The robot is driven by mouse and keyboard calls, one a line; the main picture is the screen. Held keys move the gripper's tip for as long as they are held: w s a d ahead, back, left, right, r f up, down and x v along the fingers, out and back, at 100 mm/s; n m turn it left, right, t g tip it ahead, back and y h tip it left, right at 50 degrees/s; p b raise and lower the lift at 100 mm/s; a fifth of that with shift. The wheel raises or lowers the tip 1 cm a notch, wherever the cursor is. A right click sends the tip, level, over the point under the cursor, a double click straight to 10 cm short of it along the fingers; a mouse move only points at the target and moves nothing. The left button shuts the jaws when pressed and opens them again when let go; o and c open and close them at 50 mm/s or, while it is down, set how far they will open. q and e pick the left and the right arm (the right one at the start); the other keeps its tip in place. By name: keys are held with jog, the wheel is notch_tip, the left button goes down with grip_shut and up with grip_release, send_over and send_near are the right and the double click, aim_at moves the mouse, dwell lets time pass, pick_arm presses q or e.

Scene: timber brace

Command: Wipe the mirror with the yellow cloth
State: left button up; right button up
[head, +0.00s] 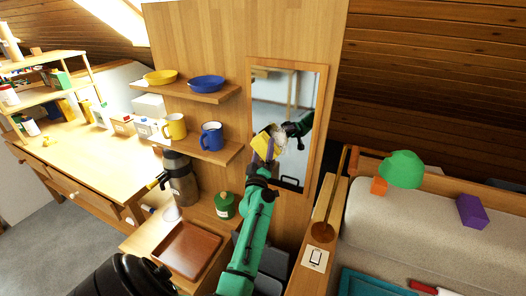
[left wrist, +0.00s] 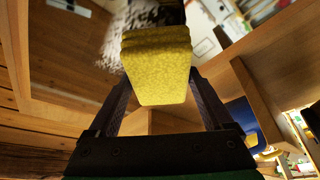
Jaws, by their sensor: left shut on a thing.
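The mirror (head: 302,90) hangs upright on the wooden wall panel, in a light wood frame. A whitish smear (head: 280,138) shows on its glass near mid-height, and a whitish speckled patch also shows in the left wrist view (left wrist: 113,45). My left gripper (head: 262,161) is in front of the mirror's lower left part, shut on the folded yellow cloth (head: 261,145). The cloth fills the space between the fingers in the left wrist view (left wrist: 158,75). It is at or very close to the glass; I cannot tell whether it touches. My arm's dark reflection shows in the glass. My right gripper is not in view.
Left of the mirror, the upper shelf (head: 222,97) holds yellow and blue bowls; the lower shelf (head: 215,153) holds yellow and blue mugs. Below are a flask (head: 182,180), a green canister (head: 224,206) and a brown tray (head: 188,250). A sofa (head: 430,225) stands at right.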

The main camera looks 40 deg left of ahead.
aim_at(275, 155)
pick_arm(q)
jog(key=shift+w+a+b, duration=0.2)
jog(key=shift+w+b, duration=0.05)
jog(key=shift+w, duration=0.3)
jog(key=shift+w+a+b, duration=0.15)
jog(key=shift+w+b, duration=0.05)
jog(key=shift+w, duration=0.3)
dwell(1.6)
dwell(0.3)
jog(key=shift+w+d+p, duration=0.15)
jog(key=shift+w+d, duration=0.05)
jog(key=shift+d, duration=0.4)
jog(key=shift+w+d+p, duration=0.15)
jog(key=shift+w+d, duration=0.05)
jog(key=shift+d, duration=0.4)
jog(key=shift+d, duration=0.15)
jog(key=shift+w+d, duration=0.2)
jog(key=shift+d, duration=0.3)
jog(key=shift+w+d, duration=0.15)
jog(key=shift+d, duration=0.45)
jog(key=shift+w+d+p, duration=0.2)
jog(key=shift+d, duration=0.4)
jog(key=shift+w+d+p, duration=0.15)
jog(key=shift+w+d, duration=0.05)
jog(key=shift+d, duration=0.35)
